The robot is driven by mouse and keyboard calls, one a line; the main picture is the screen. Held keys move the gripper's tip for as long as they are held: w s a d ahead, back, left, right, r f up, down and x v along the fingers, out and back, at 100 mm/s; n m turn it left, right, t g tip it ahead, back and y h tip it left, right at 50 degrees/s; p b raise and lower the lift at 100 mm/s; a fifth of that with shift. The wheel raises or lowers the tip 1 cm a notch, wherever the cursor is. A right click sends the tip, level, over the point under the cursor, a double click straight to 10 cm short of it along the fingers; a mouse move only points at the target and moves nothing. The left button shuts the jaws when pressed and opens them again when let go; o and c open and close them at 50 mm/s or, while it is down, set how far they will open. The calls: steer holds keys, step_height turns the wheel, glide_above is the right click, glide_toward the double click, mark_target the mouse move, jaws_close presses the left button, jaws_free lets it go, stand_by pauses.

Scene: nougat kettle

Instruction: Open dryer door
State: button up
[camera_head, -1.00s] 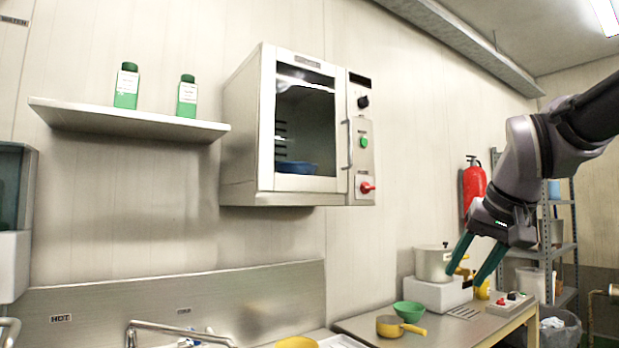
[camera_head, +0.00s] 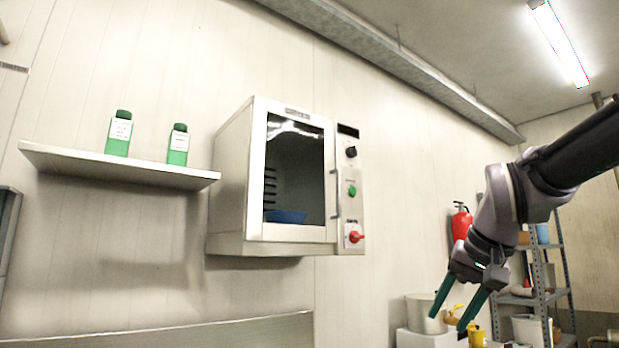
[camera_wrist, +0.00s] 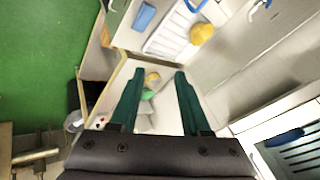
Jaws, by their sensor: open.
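The dryer (camera_head: 230,190) is a white wall-mounted box with a glass-fronted door (camera_head: 296,233) that is closed. A blue bowl (camera_head: 286,216) shows inside through the glass. My gripper (camera_head: 449,320) is open and empty, pointing down, to the right of the dryer and lower than it. In the wrist view my gripper's green fingers (camera_wrist: 155,95) are spread, and part of the dryer (camera_wrist: 290,145) shows at lower right.
A shelf (camera_head: 110,168) with two green bottles is left of the dryer. A red fire extinguisher (camera_head: 461,222) and a metal rack (camera_head: 545,285) are behind my arm.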

steer(key=w+a+r+m+t+y, duration=0.3)
steer(key=w+a+r+m+y, duration=0.15)
steer(key=w+r+m, duration=0.9)
steer(key=w+a+r+m+t+y, duration=0.25)
steer(key=w+r+m+y, duration=0.45)
steer(key=w+r, duration=1.1)
steer(key=x, duration=1)
steer(key=shift+a+r+m+h, duration=0.25)
steer(key=shift+m+h, duration=0.2)
steer(key=shift+s+g, duration=0.2)
steer(key=shift+g, duration=0.05)
jaws_close()
